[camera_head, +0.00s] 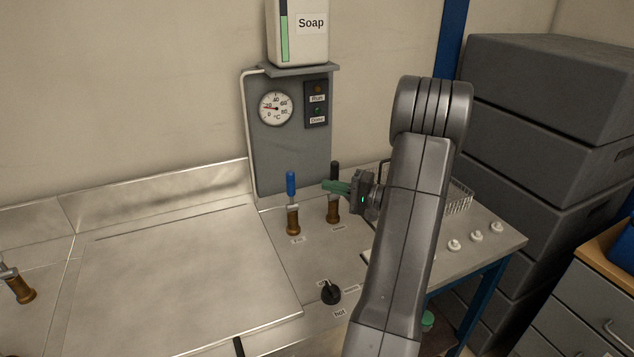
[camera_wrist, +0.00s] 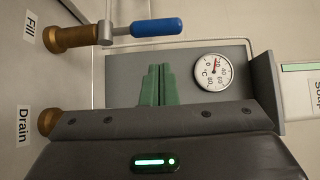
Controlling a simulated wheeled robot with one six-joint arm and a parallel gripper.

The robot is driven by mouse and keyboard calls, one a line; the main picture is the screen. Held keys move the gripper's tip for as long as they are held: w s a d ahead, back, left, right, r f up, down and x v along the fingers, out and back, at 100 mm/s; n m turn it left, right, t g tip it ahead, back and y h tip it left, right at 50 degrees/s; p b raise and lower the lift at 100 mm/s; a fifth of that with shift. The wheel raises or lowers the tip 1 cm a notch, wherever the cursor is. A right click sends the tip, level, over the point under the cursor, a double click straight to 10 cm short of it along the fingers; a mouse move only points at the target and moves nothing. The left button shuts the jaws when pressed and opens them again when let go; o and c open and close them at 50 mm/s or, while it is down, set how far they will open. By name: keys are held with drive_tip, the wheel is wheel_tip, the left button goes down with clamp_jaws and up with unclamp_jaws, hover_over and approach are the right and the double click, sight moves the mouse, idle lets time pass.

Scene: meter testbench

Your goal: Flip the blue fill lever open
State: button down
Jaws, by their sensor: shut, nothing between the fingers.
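The blue fill lever (camera_head: 291,184) stands upright on a brass valve (camera_head: 293,219) on the metal bench. In the wrist view the blue lever (camera_wrist: 157,27) lies across the top, beside the Fill label (camera_wrist: 29,27). My gripper (camera_head: 326,186) has green fingers, shut and empty, to the right of the blue lever and apart from it. In the wrist view the fingers (camera_wrist: 158,84) are together, below the lever in the picture. In the head view they are close to the black drain lever (camera_head: 334,168); contact there cannot be told.
A grey panel with a dial gauge (camera_head: 275,108) and a soap container (camera_head: 299,32) stand behind. A black knob (camera_head: 330,292) is at the front. A wire basket (camera_head: 459,197) and white knobs (camera_head: 476,236) lie right. The flat metal lid (camera_head: 180,275) at left is clear.

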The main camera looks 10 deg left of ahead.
sight(291, 191)
drive_tip(key=w+a+p, duration=0.1)
drive_tip(key=a+p, duration=0.1)
drive_tip(key=a, duration=0.7)
drive_tip(key=shift+w+p, duration=0.25)
drive_tip(key=shift+p, duration=0.05)
drive_tip(key=shift+s+f+b, duration=0.1)
drive_tip(key=shift+f+b, duration=0.1)
drive_tip(key=shift+b, duration=0.55)
drive_tip(key=shift+s+d+r+y+b, duration=0.1)
drive_tip(key=shift+y+b, duration=0.2)
drive_tip(key=shift+b, duration=0.4)
